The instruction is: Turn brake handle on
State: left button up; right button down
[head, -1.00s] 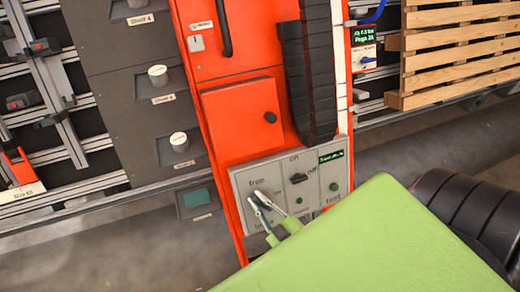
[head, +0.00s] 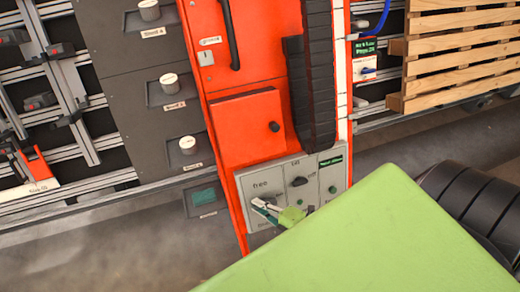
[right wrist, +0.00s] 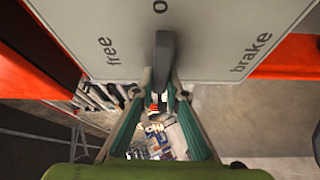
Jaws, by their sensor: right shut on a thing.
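The brake handle (right wrist: 164,62) is a dark grey lever on a light grey panel (right wrist: 90,30). In the right wrist view it points straight down, between the printed words "free" on the left and "brake" on the right. My right gripper (right wrist: 160,92) has its green-sided fingers on either side of the lever's end and is shut on it. In the head view the right gripper (head: 262,206) is at the lower left of the control panel (head: 241,182), below "free". Its fingers hide most of the handle and the "brake" word there. My left gripper is not in view.
The panel also has a black switch knob (head: 299,181) and green buttons. It sits on an orange cabinet (head: 240,130) with a black cable chain (head: 312,90). Grey drawers (head: 150,100) stand left, a wooden pallet (head: 460,50) right. My green arm link covers the lower right.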

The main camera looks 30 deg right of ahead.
jog(key=shift+n, duration=0.5)
jog(key=shift+s+f+g+p, duration=0.1)
jog(key=shift+f+g+p, duration=0.05)
jog(key=shift+g+p, duration=0.15)
jog(key=c, duration=2)
grip_release()
jog(key=shift+c, duration=0.2)
jog(key=v, duration=1.2)
